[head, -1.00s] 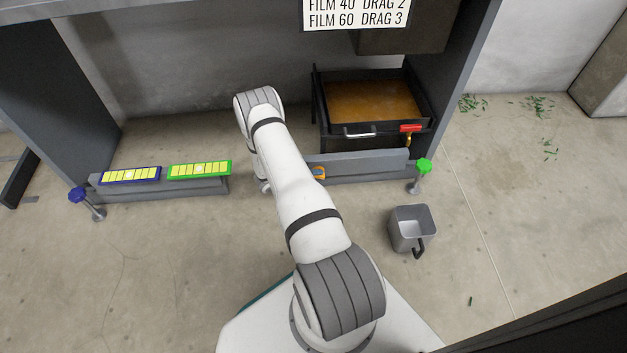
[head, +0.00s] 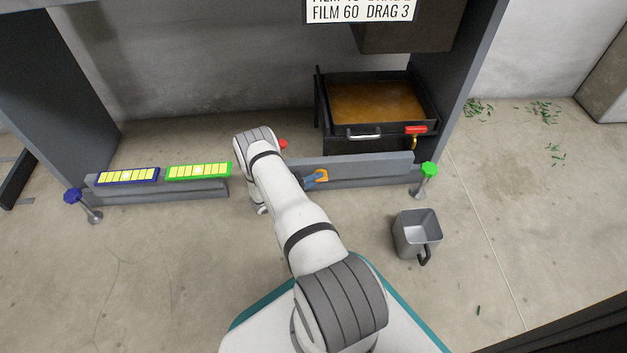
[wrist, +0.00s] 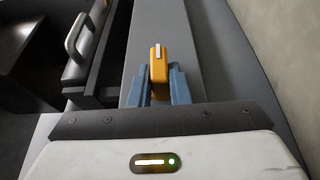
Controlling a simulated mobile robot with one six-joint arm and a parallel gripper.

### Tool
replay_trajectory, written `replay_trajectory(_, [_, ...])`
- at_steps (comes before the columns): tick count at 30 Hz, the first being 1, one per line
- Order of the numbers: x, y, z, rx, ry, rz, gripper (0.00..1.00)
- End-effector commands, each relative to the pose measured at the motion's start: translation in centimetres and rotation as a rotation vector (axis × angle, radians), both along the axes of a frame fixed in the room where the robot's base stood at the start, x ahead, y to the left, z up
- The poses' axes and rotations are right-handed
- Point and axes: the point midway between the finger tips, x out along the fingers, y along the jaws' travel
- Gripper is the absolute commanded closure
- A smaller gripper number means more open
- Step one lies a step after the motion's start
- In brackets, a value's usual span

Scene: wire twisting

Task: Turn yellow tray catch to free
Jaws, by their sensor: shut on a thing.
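The yellow tray catch (head: 322,175) is a small orange-yellow block on the front of the grey rail, below and left of the dark tray (head: 378,131). In the wrist view the catch (wrist: 159,66) stands between my blue fingers with a pale strip on its top. My gripper (head: 314,178) is shut on the catch; in the wrist view both fingers (wrist: 158,88) flank it. The tray holds brown liquid and has a silver front handle (head: 363,135). The catch's lower part is hidden by my fingers and wrist.
The grey rail (head: 365,167) runs beside the catch to a green knob (head: 429,170). A red valve handle (head: 415,130) is at the tray's right front. A grey bucket (head: 417,232) stands on the floor.

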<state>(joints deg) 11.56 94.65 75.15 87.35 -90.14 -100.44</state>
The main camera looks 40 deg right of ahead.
Motion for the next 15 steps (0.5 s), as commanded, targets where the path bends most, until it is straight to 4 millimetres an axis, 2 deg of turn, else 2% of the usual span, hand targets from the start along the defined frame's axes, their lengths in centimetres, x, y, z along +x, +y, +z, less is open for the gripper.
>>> replay_trajectory(11, [0.28,-0.07,0.04,-0.002,-0.003,0.006,1.0])
replay_trajectory(12, [0.28,-0.08,0.05,-0.002,-0.003,0.006,0.81])
replay_trajectory(15, [0.2,-0.1,0.04,-0.002,-0.002,0.004,0.73])
